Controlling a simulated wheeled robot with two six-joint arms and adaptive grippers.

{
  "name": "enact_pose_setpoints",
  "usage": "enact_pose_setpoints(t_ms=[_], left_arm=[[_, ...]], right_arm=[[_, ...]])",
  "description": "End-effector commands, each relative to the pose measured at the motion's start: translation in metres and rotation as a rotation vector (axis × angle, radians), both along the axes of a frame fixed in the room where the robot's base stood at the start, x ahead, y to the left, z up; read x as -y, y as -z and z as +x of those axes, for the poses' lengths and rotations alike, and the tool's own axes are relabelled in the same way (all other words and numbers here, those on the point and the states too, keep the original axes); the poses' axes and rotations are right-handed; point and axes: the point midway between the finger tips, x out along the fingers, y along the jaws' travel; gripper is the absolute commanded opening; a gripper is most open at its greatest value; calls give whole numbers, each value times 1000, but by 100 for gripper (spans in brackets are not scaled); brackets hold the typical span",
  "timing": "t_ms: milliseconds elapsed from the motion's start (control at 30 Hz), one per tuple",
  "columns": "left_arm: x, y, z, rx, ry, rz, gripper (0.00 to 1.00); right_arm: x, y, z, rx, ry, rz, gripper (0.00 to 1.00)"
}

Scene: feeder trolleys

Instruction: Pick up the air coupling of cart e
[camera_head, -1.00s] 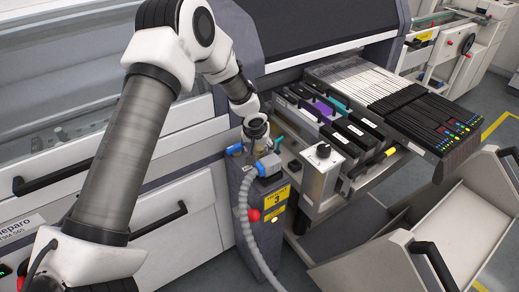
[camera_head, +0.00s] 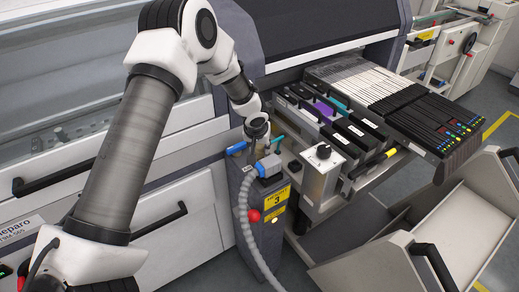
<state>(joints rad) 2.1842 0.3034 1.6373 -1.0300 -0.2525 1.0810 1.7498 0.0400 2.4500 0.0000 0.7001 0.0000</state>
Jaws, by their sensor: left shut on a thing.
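My left gripper (camera_head: 257,138) is at the top of the dark grey docking post with the yellow label (camera_head: 274,200). It is small in view, and its fingertips are largely hidden. It is shut on what looks like the air coupling (camera_head: 278,141), a small piece whose light blue end shows just right of the fingers. A darker blue bit (camera_head: 238,147) shows on their left. Just below the gripper, a grey and blue plug (camera_head: 268,166) with a ribbed grey hose (camera_head: 243,208) sits on the post. My right gripper is out of view.
A metal box with a black knob (camera_head: 321,168) stands close to the right of the post. Beyond it are several feeders (camera_head: 345,130) and a feeder bank (camera_head: 420,115). A grey trolley with a black handle (camera_head: 432,262) fills the lower right. Machine drawers with black handles are on the left.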

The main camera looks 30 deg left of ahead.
Motion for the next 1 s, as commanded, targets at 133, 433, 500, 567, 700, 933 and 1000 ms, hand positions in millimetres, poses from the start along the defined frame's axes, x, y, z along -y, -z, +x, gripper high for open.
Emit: enact_pose_setpoints(t_ms=[133, 433, 500, 567, 700, 933, 1000], left_arm=[[-1, -37, 3, 12, -1, 0, 0], [0, -133, 3, 12, 0, 0, 0], [0, -148, 2, 9, 0, -1, 0], [0, -158, 3, 8, 1, 0, 0], [0, -175, 2, 7, 1, 0, 0], [0, -190, 2, 6, 1, -1, 0], [0, -194, 2, 6, 1, -1, 0]], right_arm=[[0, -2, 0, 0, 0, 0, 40], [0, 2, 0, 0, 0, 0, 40], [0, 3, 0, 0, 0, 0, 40], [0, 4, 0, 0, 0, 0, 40], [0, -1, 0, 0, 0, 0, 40], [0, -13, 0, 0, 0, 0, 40], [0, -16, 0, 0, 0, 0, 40]])
